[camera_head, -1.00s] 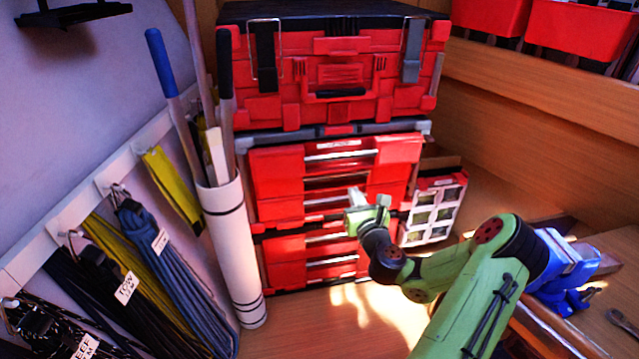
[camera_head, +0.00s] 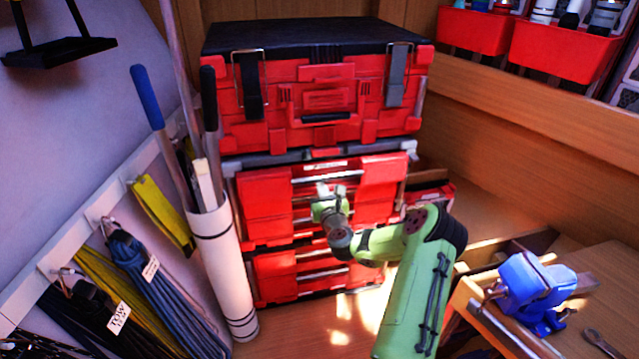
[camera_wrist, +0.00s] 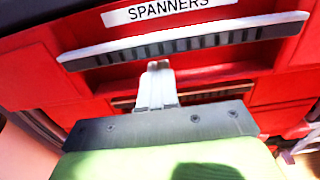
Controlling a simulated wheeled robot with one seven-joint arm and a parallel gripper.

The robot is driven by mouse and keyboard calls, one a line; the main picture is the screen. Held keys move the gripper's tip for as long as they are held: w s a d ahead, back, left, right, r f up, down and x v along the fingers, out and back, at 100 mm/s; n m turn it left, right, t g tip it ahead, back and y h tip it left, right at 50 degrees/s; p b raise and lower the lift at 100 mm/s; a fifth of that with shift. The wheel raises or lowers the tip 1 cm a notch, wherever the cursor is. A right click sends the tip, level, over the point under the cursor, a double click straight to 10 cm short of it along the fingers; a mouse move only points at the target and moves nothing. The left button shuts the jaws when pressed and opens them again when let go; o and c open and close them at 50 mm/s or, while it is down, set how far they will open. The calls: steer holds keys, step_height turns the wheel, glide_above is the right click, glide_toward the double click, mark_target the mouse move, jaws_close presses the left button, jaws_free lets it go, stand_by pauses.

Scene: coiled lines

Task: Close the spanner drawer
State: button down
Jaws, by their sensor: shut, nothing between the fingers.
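The spanner drawer (camera_head: 270,192) is the top red drawer in the stack below the big red toolbox. Its white SPANNERS label (camera_wrist: 168,9) and its pale handle bar (camera_wrist: 215,38) fill the upper wrist view. The drawer seems to stand slightly proud of the drawers below; how far it is out is hard to tell. My gripper (camera_head: 322,188) is in front of the drawer stack, near the middle of its width. In the wrist view its pale fingers (camera_wrist: 156,68) are shut and empty, just below the handle bar. I cannot tell whether they touch the drawer.
The red toolbox (camera_head: 320,95) sits on top. A white tube (camera_head: 222,262) with poles stands close on the left, beside hanging coiled lines (camera_head: 165,295). A blue vise (camera_head: 535,290) stands on the bench at right. The floor before the drawers is clear.

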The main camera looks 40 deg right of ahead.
steer(key=shift+s+d, duration=0.15)
steer(key=shift+d, duration=0.1)
steer(key=p+x, duration=0.3)
steer(key=x, duration=0.1)
steer(key=shift+a+r, duration=0.2)
steer(key=shift+r, duration=0.1)
steer(key=shift+a, duration=0.1)
steer(key=shift+f, duration=0.1)
